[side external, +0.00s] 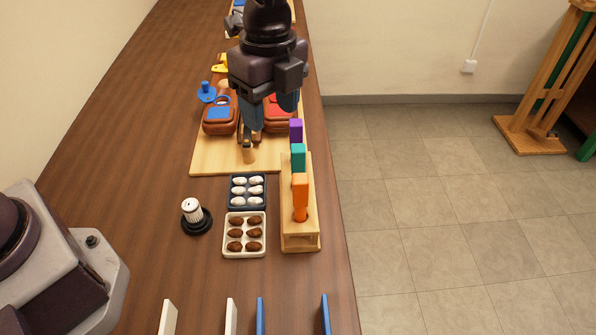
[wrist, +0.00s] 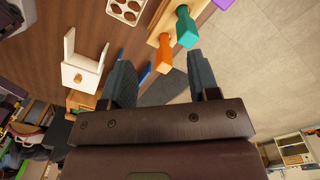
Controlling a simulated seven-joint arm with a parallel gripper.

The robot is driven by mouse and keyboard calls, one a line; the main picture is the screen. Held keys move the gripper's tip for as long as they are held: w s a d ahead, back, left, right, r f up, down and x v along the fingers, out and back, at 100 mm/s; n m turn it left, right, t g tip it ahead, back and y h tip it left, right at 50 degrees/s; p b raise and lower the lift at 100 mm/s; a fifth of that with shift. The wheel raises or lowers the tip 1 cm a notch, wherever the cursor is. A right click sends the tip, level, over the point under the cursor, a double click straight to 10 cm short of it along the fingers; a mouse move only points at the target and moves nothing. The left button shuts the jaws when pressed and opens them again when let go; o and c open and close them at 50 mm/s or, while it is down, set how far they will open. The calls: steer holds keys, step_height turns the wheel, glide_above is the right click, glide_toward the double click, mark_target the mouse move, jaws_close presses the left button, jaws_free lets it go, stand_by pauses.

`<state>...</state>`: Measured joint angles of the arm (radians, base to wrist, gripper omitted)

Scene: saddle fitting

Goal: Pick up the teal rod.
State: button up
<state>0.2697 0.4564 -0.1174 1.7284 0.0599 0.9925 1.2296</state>
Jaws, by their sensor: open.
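The teal rod (side external: 298,157) stands upright in a light wooden rack (side external: 300,236), between an orange rod (side external: 300,190) and a purple rod (side external: 296,130). In the wrist view the teal rod (wrist: 187,27) shows at the top, beyond the fingertips, with the orange rod (wrist: 165,52) nearer the space between the fingers and the purple rod (wrist: 223,3) cut by the top edge. My gripper (side external: 272,116) is open and empty, above and behind the rack in the side view. The fingers are apart from the teal rod.
A wooden board (side external: 208,160) behind the rack carries brown blocks with blue and red tops. A dark tray (side external: 247,205) of white pieces and a white tray (side external: 228,246) of brown pieces stand left of the rack. White and blue uprights stand in front. The table edge is right of the rack.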

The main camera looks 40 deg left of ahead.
mark_target(298, 163)
steer(key=w+m, duration=0.1)
steer(key=w+d+m, duration=0.1)
steer(key=m, duration=0.1)
steer(key=w+m, duration=0.1)
steer(key=m, duration=0.1)
steer(key=shift+d, duration=0.35)
steer(key=shift+w+r+m, duration=0.15)
steer(key=shift+r+m, duration=0.1)
steer(key=shift+m, duration=0.55)
steer(key=shift+f+m, duration=0.1)
steer(key=shift+m, duration=0.6)
step_height(298, 163, down, 7)
steer(key=shift+f, duration=0.15)
steer(key=shift+d+f, duration=0.2)
steer(key=shift+f, duration=1.2)
steer(key=shift+d+f, duration=0.15)
steer(key=shift+f, duration=1.2)
steer(key=shift+c, duration=0.2)
jaws_close()
